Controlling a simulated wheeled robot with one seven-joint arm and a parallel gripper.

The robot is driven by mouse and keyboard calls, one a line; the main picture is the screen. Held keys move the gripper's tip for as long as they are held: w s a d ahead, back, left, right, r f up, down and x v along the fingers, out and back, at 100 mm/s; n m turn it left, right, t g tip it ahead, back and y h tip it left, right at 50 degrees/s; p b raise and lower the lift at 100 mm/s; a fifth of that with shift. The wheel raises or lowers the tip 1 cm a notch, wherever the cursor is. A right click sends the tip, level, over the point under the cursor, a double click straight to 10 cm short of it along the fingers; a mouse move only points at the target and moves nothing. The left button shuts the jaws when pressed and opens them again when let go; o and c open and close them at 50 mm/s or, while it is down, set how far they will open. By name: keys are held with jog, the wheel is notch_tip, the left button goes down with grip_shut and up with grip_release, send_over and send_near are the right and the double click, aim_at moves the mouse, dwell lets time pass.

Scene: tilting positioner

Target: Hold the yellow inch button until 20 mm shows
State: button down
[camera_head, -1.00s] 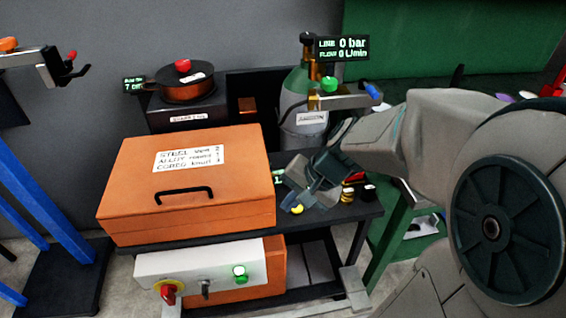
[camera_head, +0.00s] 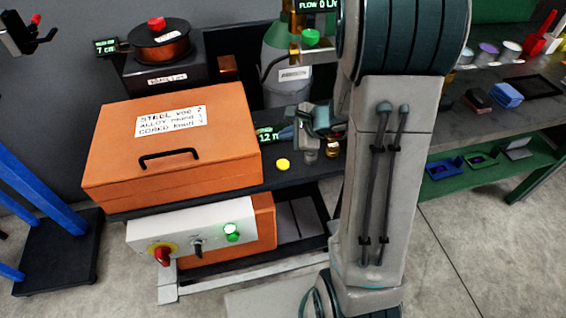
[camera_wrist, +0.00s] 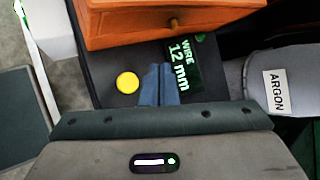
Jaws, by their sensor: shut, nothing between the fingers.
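The yellow inch button (camera_head: 283,164) is a round disc on the dark bench top, right of the orange box. It also shows in the wrist view (camera_wrist: 127,83), uncovered. The green-lettered display (camera_wrist: 182,66) reads "WIRE 12 mm"; in the head view the display (camera_head: 268,134) is partly hidden by my gripper. My gripper (camera_head: 288,133) is shut and empty, its blue fingertips in front of the display. In the wrist view the fingertips (camera_wrist: 160,84) lie just right of the button, not over it. Their height above the bench is hard to tell.
The orange box (camera_head: 175,155) with a black handle borders the button's left. A grey argon cylinder (camera_wrist: 285,88) stands to the right in the wrist view. A white panel (camera_head: 190,238) with red and green controls sits below. A green shelf (camera_head: 480,150) is at right.

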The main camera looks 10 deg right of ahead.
jog(key=shift+f, duration=0.1)
jog(key=b, duration=0.6)
send_over(286, 165)
notch_tip(286, 165, down, 7)
jog(key=shift+r, duration=0.1)
jog(key=shift+f+b, duration=0.8)
jog(key=shift+f, duration=0.1)
dwell(1.1)
jog(key=shift+f+b, duration=0.45)
jog(key=shift+b, duration=0.2)
jog(key=shift+f+b, duration=0.4)
jog(key=shift+b, duration=0.15)
dwell(0.5)
dwell(1.4)
jog(key=shift+r+p, duration=0.55)
jog(key=shift+r, duration=0.35)
